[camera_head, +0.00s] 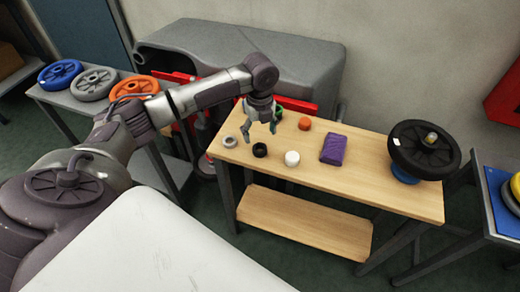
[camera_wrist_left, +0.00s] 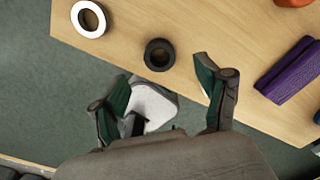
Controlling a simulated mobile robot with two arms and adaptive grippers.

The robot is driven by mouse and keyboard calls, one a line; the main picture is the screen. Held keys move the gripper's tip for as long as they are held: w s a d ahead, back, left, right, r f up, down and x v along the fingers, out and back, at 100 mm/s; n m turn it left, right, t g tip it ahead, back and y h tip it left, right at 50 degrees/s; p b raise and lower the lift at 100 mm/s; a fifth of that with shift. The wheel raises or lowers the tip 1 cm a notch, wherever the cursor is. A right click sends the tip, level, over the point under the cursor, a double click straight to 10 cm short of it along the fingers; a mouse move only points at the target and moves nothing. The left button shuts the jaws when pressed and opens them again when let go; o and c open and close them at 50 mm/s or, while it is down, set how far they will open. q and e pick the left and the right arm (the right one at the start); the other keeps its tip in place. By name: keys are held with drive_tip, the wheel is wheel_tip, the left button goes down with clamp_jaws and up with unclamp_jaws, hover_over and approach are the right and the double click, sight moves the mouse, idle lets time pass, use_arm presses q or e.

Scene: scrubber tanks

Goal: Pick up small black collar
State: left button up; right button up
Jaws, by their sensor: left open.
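The small black collar (camera_head: 260,149) lies flat on the wooden table near its front left edge. In the left wrist view the black collar (camera_wrist_left: 159,54) shows as a dark ring with an open hole, ahead of the fingers. My left gripper (camera_head: 259,144) is open, above the table close to the collar. In the left wrist view my left gripper (camera_wrist_left: 165,90) has its fingers spread wide with the collar beyond the tips, and no contact shows. My right gripper is not in view.
An orange piece (camera_head: 305,124), a purple block (camera_head: 334,149) and a large black wheel (camera_head: 424,149) are also on the table (camera_head: 360,190). A grey machine (camera_head: 240,60) stands behind.

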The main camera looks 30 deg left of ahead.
sight(260, 145)
use_arm(q)
drive_tip(key=shift+s+f, duration=0.1)
drive_tip(key=shift+f, duration=3)
drive_tip(key=shift+r, duration=0.1)
drive_tip(key=c, duration=1.4)
